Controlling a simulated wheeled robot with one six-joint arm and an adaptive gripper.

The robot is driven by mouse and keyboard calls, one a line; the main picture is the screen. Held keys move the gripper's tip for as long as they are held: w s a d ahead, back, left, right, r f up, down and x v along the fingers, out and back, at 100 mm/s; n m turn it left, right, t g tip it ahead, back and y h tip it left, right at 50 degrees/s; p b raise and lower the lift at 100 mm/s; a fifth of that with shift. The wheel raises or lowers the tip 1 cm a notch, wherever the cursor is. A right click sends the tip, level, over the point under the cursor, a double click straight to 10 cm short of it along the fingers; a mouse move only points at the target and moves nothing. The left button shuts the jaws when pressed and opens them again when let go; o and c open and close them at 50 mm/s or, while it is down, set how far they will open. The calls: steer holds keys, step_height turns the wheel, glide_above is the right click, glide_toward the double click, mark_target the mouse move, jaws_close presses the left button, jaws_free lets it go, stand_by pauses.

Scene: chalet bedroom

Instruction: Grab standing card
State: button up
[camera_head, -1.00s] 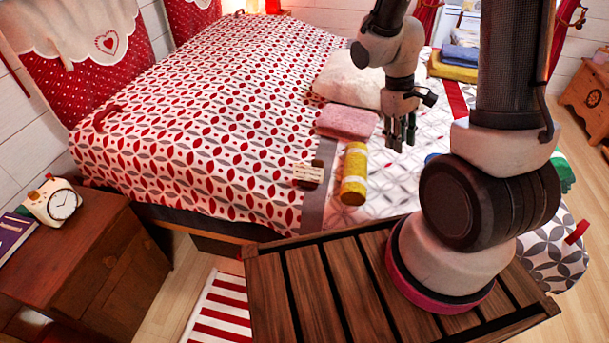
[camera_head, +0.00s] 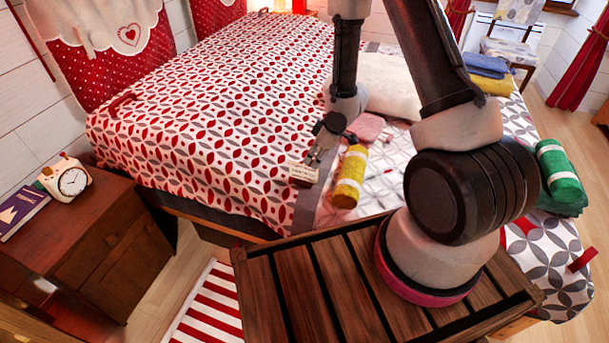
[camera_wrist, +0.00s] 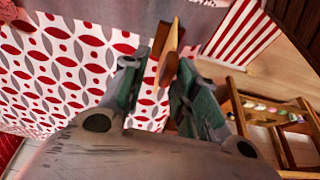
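The standing card (camera_head: 303,171), a small pale card with a brown wooden base, is near the front edge of the bed. In the wrist view the card (camera_wrist: 170,48) shows nearly edge-on as a thin wooden upright, just beyond and between my fingertips. My gripper (camera_head: 318,157) is just above and right of the card in the head view. In the wrist view my gripper (camera_wrist: 163,68) is open, with the fingers apart on either side of the card's line. I cannot tell whether either finger touches it.
A yellow rolled towel (camera_head: 350,178) lies close to the right of the card. A pink folded towel (camera_head: 367,127) is behind it. A nightstand (camera_head: 100,235) with a clock (camera_head: 72,181) stands at the left. The patterned bedspread (camera_head: 215,120) left of the card is mostly clear.

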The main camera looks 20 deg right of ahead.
mark_target(300, 179)
steer(key=x, duration=0.7)
steer(key=shift+s+a+f, duration=0.2)
steer(key=shift+a+f, duration=0.05)
steer(key=shift+a, duration=0.15)
jaws_close()
